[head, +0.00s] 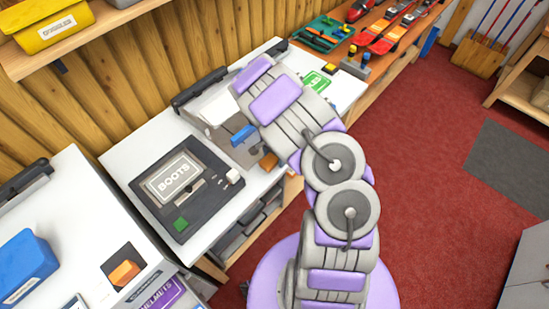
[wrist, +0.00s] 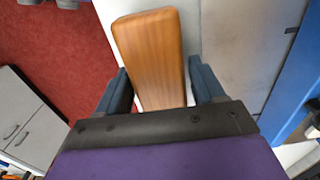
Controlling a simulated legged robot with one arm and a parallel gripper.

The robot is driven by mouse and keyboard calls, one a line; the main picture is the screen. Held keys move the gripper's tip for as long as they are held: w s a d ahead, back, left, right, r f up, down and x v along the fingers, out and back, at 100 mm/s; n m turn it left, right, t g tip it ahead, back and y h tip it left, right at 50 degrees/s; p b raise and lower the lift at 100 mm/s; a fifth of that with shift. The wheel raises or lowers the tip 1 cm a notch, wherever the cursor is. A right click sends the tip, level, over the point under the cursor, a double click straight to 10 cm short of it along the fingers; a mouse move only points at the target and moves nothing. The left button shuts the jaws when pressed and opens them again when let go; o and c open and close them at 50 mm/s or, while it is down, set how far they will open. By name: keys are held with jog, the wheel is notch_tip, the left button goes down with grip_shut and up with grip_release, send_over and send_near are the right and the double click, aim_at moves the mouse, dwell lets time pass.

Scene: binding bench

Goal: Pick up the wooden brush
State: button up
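The wooden brush shows in the wrist view as a smooth orange-brown wooden block (wrist: 152,60), lying lengthwise between the two dark blue fingers of my gripper (wrist: 158,75). The fingers sit close along both of its sides. Whether they press on it or stand just clear is not plain. Its lower end is partly hidden by the dark palm bar. In the head view a small brown piece, seemingly the brush (head: 268,161), shows near the bench's front edge beside my arm. My gripper is mostly hidden there by the arm, and bristles are not visible.
A white bench (head: 125,155) carries a dark case marked BOOTS (head: 175,185) left of my arm. A blue item (head: 243,135) is close by, near a grey unit. The red floor (head: 430,200) at right is open.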

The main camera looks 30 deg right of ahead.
jog(key=c, duration=0.9)
jog(key=shift+o, duration=0.2)
jog(key=shift+r, duration=0.4)
jog(key=r, duration=0.3)
jog(key=shift+s+a+p, duration=0.1)
jog(key=shift+s+p, duration=0.1)
jog(key=shift+p, duration=0.2)
jog(key=s+a+r, duration=0.1)
jog(key=s+a, duration=0.3)
jog(key=s, duration=1.1)
jog(key=shift+a, duration=0.15)
jog(key=shift+r, duration=0.1)
jog(key=o, duration=0.7)
jog(key=shift+c, duration=0.2)
jog(key=c, duration=0.4)
jog(key=shift+w, duration=0.1)
